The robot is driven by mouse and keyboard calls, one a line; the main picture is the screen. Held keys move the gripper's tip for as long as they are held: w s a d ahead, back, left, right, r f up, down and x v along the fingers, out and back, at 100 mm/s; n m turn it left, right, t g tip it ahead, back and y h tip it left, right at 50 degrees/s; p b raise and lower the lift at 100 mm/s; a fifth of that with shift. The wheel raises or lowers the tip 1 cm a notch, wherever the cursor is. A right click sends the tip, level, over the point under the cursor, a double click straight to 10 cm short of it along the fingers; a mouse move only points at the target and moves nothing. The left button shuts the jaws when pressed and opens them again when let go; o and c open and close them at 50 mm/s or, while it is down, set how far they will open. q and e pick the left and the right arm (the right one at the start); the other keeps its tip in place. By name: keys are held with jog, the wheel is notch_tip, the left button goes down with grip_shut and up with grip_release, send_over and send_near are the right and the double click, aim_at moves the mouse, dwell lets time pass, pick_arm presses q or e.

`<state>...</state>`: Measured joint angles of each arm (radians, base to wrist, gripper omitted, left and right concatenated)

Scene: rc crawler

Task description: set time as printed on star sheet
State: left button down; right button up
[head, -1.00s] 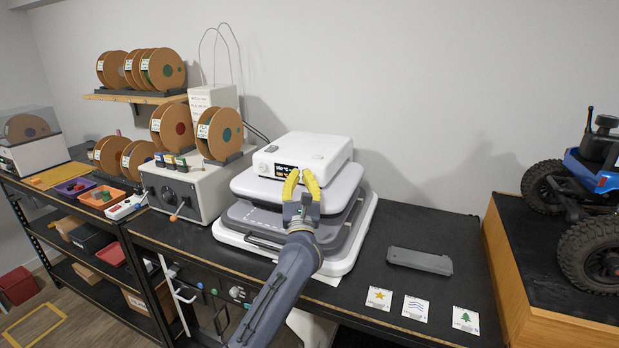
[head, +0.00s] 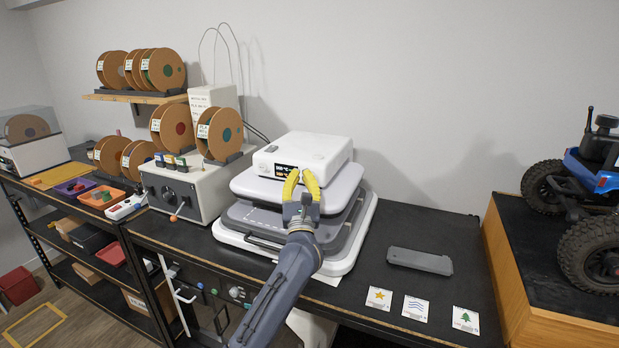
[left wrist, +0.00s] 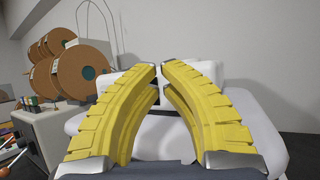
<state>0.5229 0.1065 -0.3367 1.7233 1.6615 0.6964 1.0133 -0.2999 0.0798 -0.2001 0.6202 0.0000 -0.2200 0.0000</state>
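The star sheet (head: 379,299) is a small white card with a yellow star, lying flat at the bench's front edge. Any print on it is too small to read. The heat press (head: 303,153) has a white control box with a small lit display (head: 286,171); its digits are not clearly legible. My left gripper (head: 299,171) is at the front of this box, just right of the display. In the left wrist view, its yellow fingertips (left wrist: 159,66) are close together with a narrow gap. Whether they hold a control is hidden. My right gripper is out of view.
A wave sheet (head: 416,309) and a tree sheet (head: 466,320) lie right of the star sheet. A grey block (head: 420,261) lies behind them. A spool machine (head: 184,190) stands left of the press; a blue crawler (head: 595,170) stands on a wooden stand at right.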

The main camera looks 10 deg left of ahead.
pick_arm(q)
jog(key=shift+w, duration=0.15)
jog(key=shift+w, duration=0.3)
jog(key=shift+w+d, duration=0.1)
jog(key=shift+w, duration=0.3)
dwell(1.2)
jog(key=shift+s, duration=0.85)
jog(key=shift+s+a, duration=0.25)
jog(key=shift+s, duration=1)
jog(key=shift+s+a, duration=0.25)
jog(key=shift+s, duration=1)
